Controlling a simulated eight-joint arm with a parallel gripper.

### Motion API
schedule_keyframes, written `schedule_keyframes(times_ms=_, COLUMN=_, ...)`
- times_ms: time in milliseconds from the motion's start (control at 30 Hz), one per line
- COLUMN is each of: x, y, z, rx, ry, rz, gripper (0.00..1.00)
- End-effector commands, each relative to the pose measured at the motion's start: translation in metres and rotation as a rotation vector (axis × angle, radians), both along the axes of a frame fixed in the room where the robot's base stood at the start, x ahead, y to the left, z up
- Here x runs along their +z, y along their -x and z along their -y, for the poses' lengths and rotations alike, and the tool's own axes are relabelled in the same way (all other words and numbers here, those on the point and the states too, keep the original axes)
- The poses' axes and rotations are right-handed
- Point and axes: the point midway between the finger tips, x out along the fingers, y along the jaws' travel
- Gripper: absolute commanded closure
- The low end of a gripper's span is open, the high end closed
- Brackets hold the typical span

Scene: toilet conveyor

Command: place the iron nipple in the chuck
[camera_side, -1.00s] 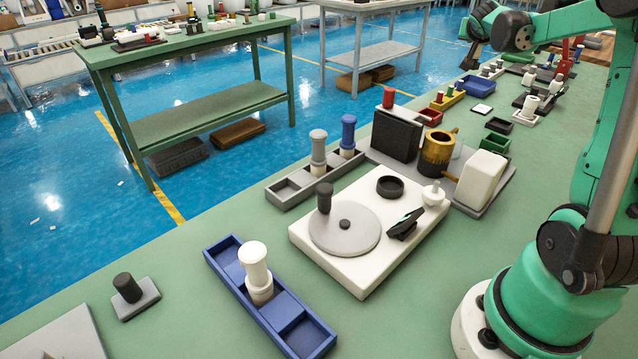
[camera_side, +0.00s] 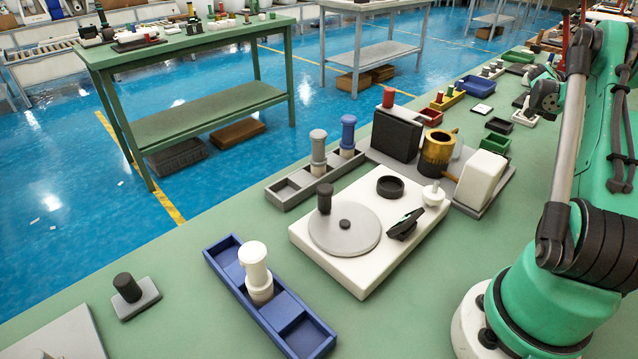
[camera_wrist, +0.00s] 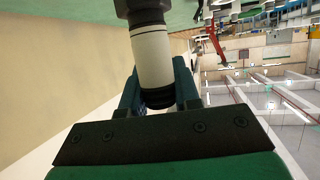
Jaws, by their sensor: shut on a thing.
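In the wrist view my gripper (camera_wrist: 157,92) is shut on a cylinder (camera_wrist: 152,50) with a pale middle and dark ends. I cannot tell for sure that this cylinder is the iron nipple. It points toward the top of the picture, away from the palm, and slants slightly left. In the side view the wrist end of my arm is at the upper right, partly hidden by my own links, and the held cylinder cannot be made out there. I cannot identify the chuck with certainty in either view.
A white block (camera_side: 378,262) with a grey disc (camera_side: 342,230) stands mid-bench. A blue tray (camera_side: 222,252) holds a white-capped cylinder (camera_side: 254,263). A grey tray (camera_side: 285,196) holds grey-capped and blue-capped cylinders. A gold pot (camera_side: 436,150) and black block (camera_side: 396,136) stand behind. Green bench shows bare around them.

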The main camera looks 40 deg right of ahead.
Motion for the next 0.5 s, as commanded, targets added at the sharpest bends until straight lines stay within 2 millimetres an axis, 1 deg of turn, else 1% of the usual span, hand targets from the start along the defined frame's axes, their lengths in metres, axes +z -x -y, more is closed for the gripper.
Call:
schedule_keyframes(times_ms=33, x=-0.014, y=0.000, z=0.000, rx=0.001, ry=0.000, rz=-0.001, gripper=1.00)
schedule_keyframes(times_ms=133, x=-0.036, y=0.000, z=0.000, rx=0.001, ry=0.000, rz=-0.001, gripper=1.00)
schedule_keyframes(times_ms=200, x=-0.046, y=0.000, z=0.000, rx=0.001, ry=0.000, rz=-0.001, gripper=1.00)
schedule_keyframes(times_ms=367, x=-0.058, y=0.000, z=0.000, rx=0.001, ry=0.000, rz=-0.001, gripper=1.00)
schedule_keyframes(times_ms=500, x=-0.078, y=0.000, z=0.000, rx=0.001, ry=0.000, rz=-0.001, gripper=1.00)
